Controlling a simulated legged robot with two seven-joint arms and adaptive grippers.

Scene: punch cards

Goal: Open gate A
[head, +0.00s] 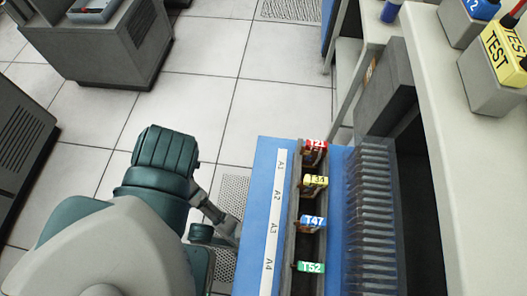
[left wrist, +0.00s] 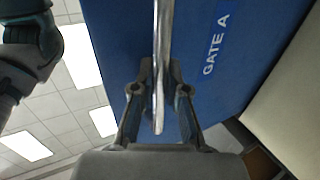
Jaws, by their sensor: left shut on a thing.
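Gate A is a blue panel (left wrist: 115,30) with a white "GATE A" label (left wrist: 217,43) in the left wrist view. A long metal handle bar (left wrist: 162,45) runs down its face. My left gripper (left wrist: 160,108) has one finger on each side of the bar's lower end and is shut on it. In the head view my left gripper (head: 222,218) is at the left side of the blue unit (head: 262,200), its fingertips partly hidden by the unit's edge. The gate's face is not visible there. My right gripper is in neither view.
The unit's top has a strip labelled A1 to A4 (head: 274,215) beside a dark channel with several coloured tags (head: 312,222). A clear ribbed rack (head: 370,220) stands to its right. A pale counter (head: 470,160) holds grey boxes.

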